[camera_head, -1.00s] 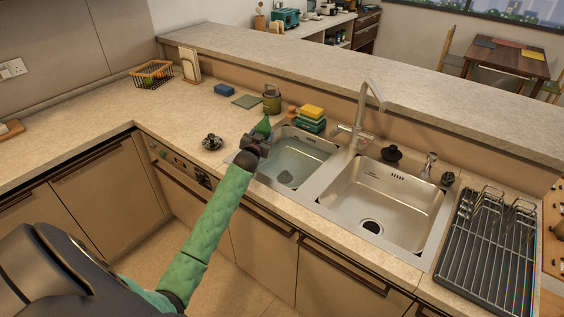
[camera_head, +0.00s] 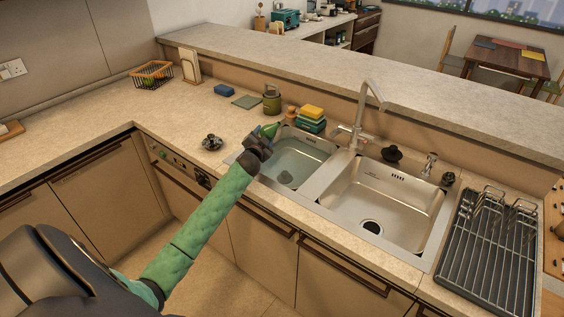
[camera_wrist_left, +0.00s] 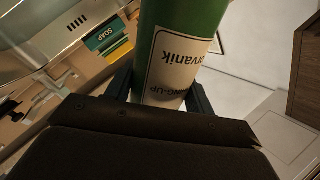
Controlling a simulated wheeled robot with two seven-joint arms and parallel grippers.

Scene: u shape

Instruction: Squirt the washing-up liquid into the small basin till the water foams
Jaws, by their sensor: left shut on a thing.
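My left gripper (camera_head: 264,139) is shut on the green bottle of washing-up liquid (camera_head: 271,129), at the left edge of the small basin (camera_head: 296,164). In the left wrist view the green bottle (camera_wrist_left: 170,35) with its white label stands between the two fingers (camera_wrist_left: 160,92); the label reads upside down. In the head view the bottle is tilted, its top leaning right towards the basin. The basin holds clear, greenish water, and I see no foam on it. The bottle's nozzle is too small to make out. My right gripper is not in view.
A large empty basin (camera_head: 385,200) and a tap (camera_head: 366,115) are right of the small basin. A yellow sponge on green boxes (camera_head: 311,121) and an olive canister (camera_head: 271,100) stand behind. A drying rack (camera_head: 487,250) is far right. The left counter is mostly clear.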

